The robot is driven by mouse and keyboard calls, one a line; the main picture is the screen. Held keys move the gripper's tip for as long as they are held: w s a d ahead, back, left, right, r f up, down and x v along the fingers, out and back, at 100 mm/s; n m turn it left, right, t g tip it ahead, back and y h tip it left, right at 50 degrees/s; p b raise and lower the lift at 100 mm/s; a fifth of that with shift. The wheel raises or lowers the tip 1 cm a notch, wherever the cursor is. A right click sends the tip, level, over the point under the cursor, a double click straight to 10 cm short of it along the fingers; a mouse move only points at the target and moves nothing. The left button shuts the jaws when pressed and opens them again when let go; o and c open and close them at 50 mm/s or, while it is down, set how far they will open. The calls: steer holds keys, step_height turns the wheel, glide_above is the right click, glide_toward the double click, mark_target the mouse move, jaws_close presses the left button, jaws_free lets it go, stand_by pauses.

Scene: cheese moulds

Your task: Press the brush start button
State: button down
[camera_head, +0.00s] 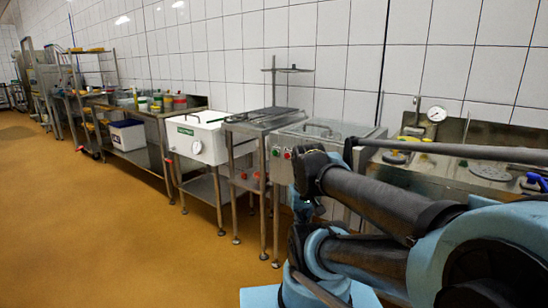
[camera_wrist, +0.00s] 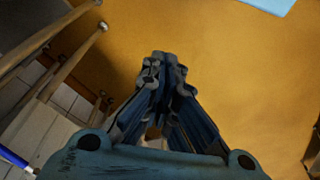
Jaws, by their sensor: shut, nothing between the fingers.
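A steel machine (camera_head: 326,134) with a lid handle stands against the wall in the head view. Its front carries a small green button (camera_head: 276,151) and a red button (camera_head: 287,153) close by; no label is readable, so I cannot tell which one starts the brush. My arm crosses the right side of the head view and hides part of the machine's front. My gripper (camera_wrist: 163,62) is shut and empty in the wrist view, with open floor beyond its fingertips. No button shows in the wrist view.
A steel basin with a gauge (camera_head: 436,114) is at right. Steel legs (camera_wrist: 72,60) flank my gripper on the left. The orange floor (camera_head: 100,230) is clear at left.

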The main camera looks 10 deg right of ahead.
mark_target(275, 153)
steer(key=w+r+m+t+h, duration=0.1)
steer(key=w+r, duration=0.3)
steer(key=w, duration=0.8)
steer(key=w+r+t+h, duration=0.2)
steer(key=w+r, duration=0.1)
steer(key=w, duration=0.9)
steer(key=w+a+f+t, duration=0.1)
steer(key=w+a, duration=0.2)
steer(key=w, duration=0.4)
steer(key=w+a+f+t, duration=0.1)
steer(key=w+a, duration=0.2)
steer(key=w, duration=0.5)
steer(key=w+a+f+t+h, duration=0.1)
steer(key=w+a, duration=0.2)
steer(key=w, duration=0.4)
steer(key=shift+w+f+m, duration=0.3)
steer(key=shift+w+f, duration=0.05)
steer(key=shift+f, duration=0.05)
steer(key=shift+d, duration=0.1)
steer(key=w+d, duration=0.6)
steer(key=shift+w+d, duration=0.15)
